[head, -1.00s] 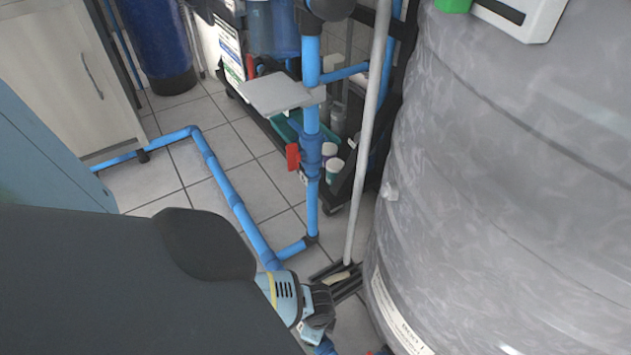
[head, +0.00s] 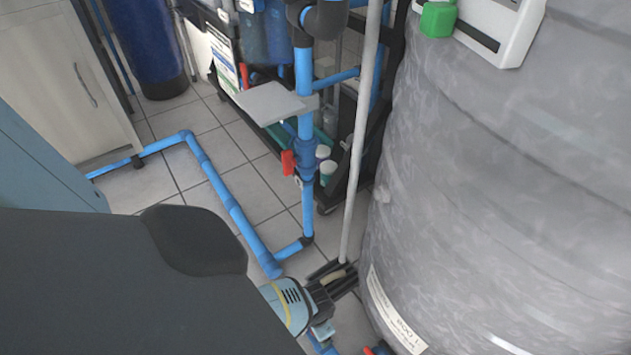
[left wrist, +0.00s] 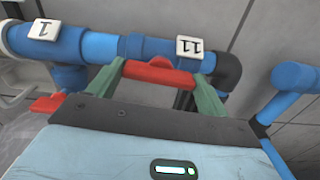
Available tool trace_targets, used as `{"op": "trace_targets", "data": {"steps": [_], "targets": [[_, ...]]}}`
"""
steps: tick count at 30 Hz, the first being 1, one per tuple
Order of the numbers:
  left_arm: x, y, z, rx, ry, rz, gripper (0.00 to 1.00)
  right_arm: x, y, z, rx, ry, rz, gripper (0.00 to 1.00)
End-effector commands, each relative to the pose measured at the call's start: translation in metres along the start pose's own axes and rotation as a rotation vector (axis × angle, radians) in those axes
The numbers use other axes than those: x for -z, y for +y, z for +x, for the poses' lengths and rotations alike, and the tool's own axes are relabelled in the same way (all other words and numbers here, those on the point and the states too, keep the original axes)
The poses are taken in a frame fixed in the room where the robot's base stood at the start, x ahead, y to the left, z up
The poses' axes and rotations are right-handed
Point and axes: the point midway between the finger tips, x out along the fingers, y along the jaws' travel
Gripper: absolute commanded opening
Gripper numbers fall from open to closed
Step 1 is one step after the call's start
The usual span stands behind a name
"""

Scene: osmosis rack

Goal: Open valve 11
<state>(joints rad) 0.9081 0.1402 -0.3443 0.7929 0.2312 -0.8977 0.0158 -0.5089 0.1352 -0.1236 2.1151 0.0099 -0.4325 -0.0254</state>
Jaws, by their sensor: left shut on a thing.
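Valve 11 sits on a horizontal blue pipe (left wrist: 98,46) in the left wrist view, with a white tag reading 11 (left wrist: 190,47) on the pipe. Its red handle (left wrist: 158,72) lies roughly along the pipe, slightly tilted. My left gripper (left wrist: 160,80) has its green fingers at the two ends of this handle and is shut on it. The valve body behind the handle is partly hidden. In the head view my left arm covers the lower left, and the fingertips cannot be made out. My right gripper is not in view.
A tag reading 1 (left wrist: 42,28) and another red handle (left wrist: 48,104) are left of valve 11. A black elbow (left wrist: 226,72) is to its right. In the head view a large grey tank (head: 500,180) fills the right, and an upright blue pipe has a red-handled valve (head: 287,162).

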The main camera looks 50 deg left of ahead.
Motion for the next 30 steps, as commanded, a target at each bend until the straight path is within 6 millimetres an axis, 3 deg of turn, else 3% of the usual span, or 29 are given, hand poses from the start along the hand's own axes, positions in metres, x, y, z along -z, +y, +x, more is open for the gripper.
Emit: {"op": "trace_targets", "data": {"steps": [23, 24, 29, 30], "targets": [[-0.0003, 0.0011, 0.0005, -0.002, -0.001, -0.112, 0.55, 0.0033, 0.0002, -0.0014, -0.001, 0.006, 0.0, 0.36], [-0.0003, 0.001, 0.0005, -0.002, -0.001, -0.113, 0.79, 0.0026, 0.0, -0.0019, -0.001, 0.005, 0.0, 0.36], [-0.0002, 0.0008, 0.0004, -0.002, 0.0, -0.111, 1.0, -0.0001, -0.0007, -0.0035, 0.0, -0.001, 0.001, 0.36], [-0.0002, 0.0007, 0.0003, -0.001, 0.0, -0.111, 1.0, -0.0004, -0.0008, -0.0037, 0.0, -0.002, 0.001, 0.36]]}}
